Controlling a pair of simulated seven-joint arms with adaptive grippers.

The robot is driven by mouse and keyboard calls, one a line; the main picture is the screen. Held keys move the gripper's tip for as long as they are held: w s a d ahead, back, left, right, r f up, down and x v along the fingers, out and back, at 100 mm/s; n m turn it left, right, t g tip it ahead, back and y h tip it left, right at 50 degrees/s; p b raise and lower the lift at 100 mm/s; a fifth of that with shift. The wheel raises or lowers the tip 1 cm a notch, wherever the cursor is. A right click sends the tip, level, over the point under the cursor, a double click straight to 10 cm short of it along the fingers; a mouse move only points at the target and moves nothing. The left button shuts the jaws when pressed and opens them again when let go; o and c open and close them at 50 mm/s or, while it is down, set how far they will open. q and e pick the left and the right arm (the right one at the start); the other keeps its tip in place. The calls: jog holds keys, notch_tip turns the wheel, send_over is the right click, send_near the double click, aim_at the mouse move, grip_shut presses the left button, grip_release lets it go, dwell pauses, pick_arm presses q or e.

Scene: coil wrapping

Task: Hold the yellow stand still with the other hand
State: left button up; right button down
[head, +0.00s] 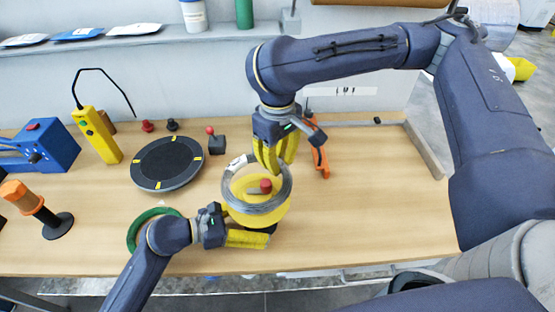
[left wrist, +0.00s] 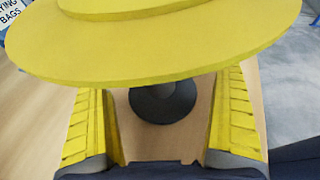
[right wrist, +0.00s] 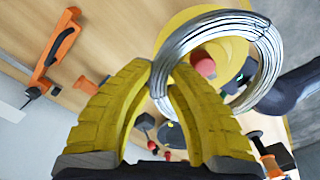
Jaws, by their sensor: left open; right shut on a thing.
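The yellow stand (head: 255,215) stands on the wooden table, with a red knob (head: 265,186) at its top and a dark round base (left wrist: 163,103) below. A silver wire coil (right wrist: 262,75) is over the stand's top; it also shows in the head view (head: 284,192). My right gripper (right wrist: 160,75) is shut on the coil's rim at the stand's far side. My left gripper (head: 258,240) is low at the stand's near side, open. In the left wrist view its fingers are spread, with the dark base between and beyond them under the yellow disc. Contact with the stand cannot be told.
A green ring (head: 140,226) lies left of the left gripper. A black turntable (head: 167,163) with yellow marks is further left. An orange tool (head: 319,152) is near the right gripper, and a small red-knobbed box (head: 216,143) stands behind. The table's right side is clear.

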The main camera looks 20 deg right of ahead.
pick_arm(q)
jog(key=shift+d, duration=0.1)
jog(key=shift+c, duration=0.2)
jog(key=c, duration=1.9)
jog(key=shift+o, duration=0.2)
jog(key=shift+f, duration=0.1)
